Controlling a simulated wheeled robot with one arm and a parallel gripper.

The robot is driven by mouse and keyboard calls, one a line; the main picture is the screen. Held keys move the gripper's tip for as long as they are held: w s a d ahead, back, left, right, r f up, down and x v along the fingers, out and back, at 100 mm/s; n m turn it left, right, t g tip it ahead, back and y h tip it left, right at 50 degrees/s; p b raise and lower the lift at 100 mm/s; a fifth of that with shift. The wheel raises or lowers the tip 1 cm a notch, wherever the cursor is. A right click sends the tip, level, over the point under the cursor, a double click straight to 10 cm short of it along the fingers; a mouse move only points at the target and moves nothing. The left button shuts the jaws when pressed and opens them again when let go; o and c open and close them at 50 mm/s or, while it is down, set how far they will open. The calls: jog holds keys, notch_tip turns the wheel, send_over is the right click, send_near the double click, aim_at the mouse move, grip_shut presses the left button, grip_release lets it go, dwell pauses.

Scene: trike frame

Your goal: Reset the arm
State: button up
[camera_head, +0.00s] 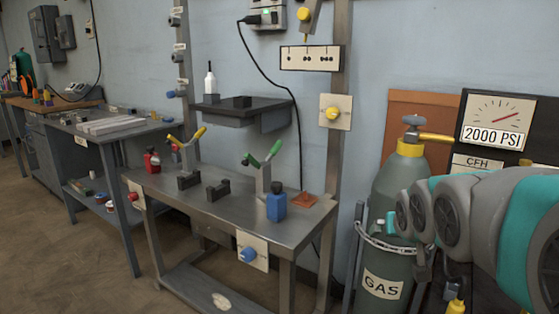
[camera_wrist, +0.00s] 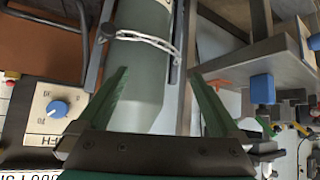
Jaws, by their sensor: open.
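My arm (camera_head: 480,225), grey and teal, reaches in from the right edge in the head view, in front of the gas cylinder (camera_head: 405,180). My gripper (camera_wrist: 161,75) shows in the wrist view with its two green fingers spread apart and nothing held between them. The grey-green cylinder (camera_wrist: 140,70) lies behind and between the fingers in that view; I cannot tell how far away it is.
A chain (camera_head: 385,240) loops around the cylinder. A pressure gauge (camera_head: 495,120) is behind my arm. A metal workbench (camera_head: 215,212) with clamps, a blue block (camera_head: 276,207) and a red bottle (camera_head: 152,160) stands left of the cylinder. Floor (camera_head: 80,275) is open at front left.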

jog(key=s+a+f+g, duration=0.3)
jog(key=s+f, duration=0.1)
jog(key=s, duration=0.6)
jog(key=s+a+f+n+g+y+p, duration=0.1)
jog(key=s+a+f+g, duration=0.2)
jog(key=s, duration=0.8)
jog(key=s+a+f+n+g+y+p, duration=0.1)
jog(key=s+a+f+g, duration=0.3)
jog(key=s, duration=0.6)
jog(key=shift+s+f+g, duration=0.4)
jog(key=shift+f+g, duration=0.1)
jog(key=shift+f, duration=0.45)
